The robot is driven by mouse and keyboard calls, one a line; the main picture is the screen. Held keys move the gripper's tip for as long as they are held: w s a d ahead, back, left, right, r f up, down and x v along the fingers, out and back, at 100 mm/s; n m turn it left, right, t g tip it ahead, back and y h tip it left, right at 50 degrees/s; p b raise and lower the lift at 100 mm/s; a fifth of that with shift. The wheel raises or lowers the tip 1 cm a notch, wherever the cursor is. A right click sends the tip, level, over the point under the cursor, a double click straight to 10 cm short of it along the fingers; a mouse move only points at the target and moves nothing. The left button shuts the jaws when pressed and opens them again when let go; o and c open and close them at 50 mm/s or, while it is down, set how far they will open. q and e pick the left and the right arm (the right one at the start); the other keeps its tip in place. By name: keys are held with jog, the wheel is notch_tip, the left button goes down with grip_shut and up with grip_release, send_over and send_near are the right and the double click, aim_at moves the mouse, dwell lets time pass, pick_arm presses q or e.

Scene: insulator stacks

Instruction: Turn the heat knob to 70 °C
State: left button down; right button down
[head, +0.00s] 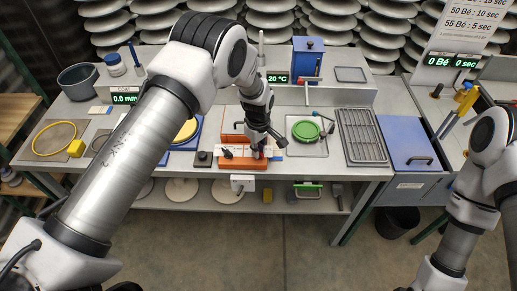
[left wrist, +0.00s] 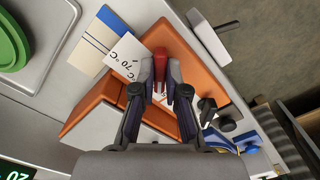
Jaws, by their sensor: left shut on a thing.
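My left gripper (head: 262,150) is at the front right of an orange device (head: 231,162) on the table. In the left wrist view its fingers (left wrist: 160,70) are shut on a red knob (left wrist: 160,56) at the orange device (left wrist: 202,62). The fingers hide part of the knob, so its pointer setting cannot be read. A white card marked 70 °C (left wrist: 126,56) lies beside the knob. A green display (head: 277,78) behind the device reads about 20. My right gripper is outside the frames; only its arm shows at the right.
A wire rack (head: 364,136) and a blue lidded box (head: 412,146) stand farther right. A black knob (left wrist: 207,105) is near my fingers. A blue container (head: 308,60) stands behind.

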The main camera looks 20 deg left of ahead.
pick_arm(q)
jog(key=shift+f+m, duration=0.1)
jog(key=shift+m, duration=0.2)
jog(key=m+b, duration=0.1)
jog(key=m, duration=0.2)
jog(key=m+b, duration=0.1)
jog(key=m, duration=0.8)
jog(key=shift+a, duration=0.1)
jog(key=m, duration=0.5)
jog(key=shift+m, duration=0.3)
jog(key=c, duration=1.4)
grip_release()
jog(key=shift+o, duration=1)
jog(key=shift+w, duration=0.15)
